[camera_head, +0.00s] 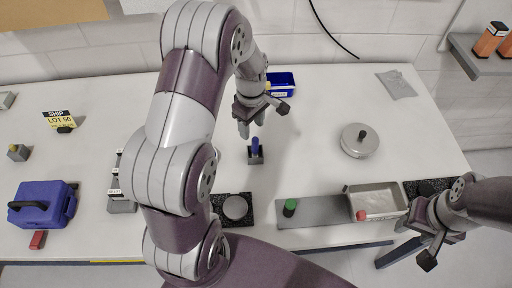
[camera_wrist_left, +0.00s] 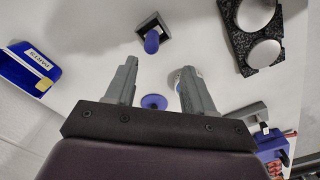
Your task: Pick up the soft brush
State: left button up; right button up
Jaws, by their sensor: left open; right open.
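A blue-purple handle, which I take to be the soft brush (camera_head: 255,144), stands in a small dark square holder (camera_head: 256,158) near the table's middle. The handle (camera_wrist_left: 152,41) and its holder (camera_wrist_left: 150,22) also show in the left wrist view, beyond the fingertips. My left gripper (camera_head: 250,127) is open and empty, behind and above the handle in the head view. A blue-purple disc (camera_wrist_left: 154,101) shows between its fingers in the wrist view; what it belongs to is unclear. My right gripper (camera_head: 415,245) is open at the right front, far from the handle.
A blue bin (camera_head: 281,83) stands behind my left gripper. A round lidded metal pan (camera_head: 360,141) and a metal tray (camera_head: 380,203) are to the right. A black mat (camera_head: 246,221) with a silver disc lies in front. A blue case (camera_head: 42,204) is far left.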

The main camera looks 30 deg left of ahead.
aim_at(255, 138)
pick_arm(q)
jog(key=f, duration=0.3)
jog(key=w+d+f+p, duration=0.1)
jog(key=shift+w+f, duration=0.1)
jog(key=shift+f, duration=0.25)
jog(key=f, duration=0.1)
jog(key=f+p, duration=0.1)
jog(key=f, duration=0.1)
jog(key=f+p, duration=0.1)
jog(key=f, duration=0.1)
jog(key=shift+a, duration=0.4)
jog(key=shift+w+d+f, duration=0.1)
jog(key=shift+f, duration=0.05)
jog(key=shift+d, duration=0.1)
jog(key=c, duration=0.7)
grip_shut()
pick_arm(e)
jog(key=r, duration=0.3)
jog(key=shift+w+d, duration=0.35)
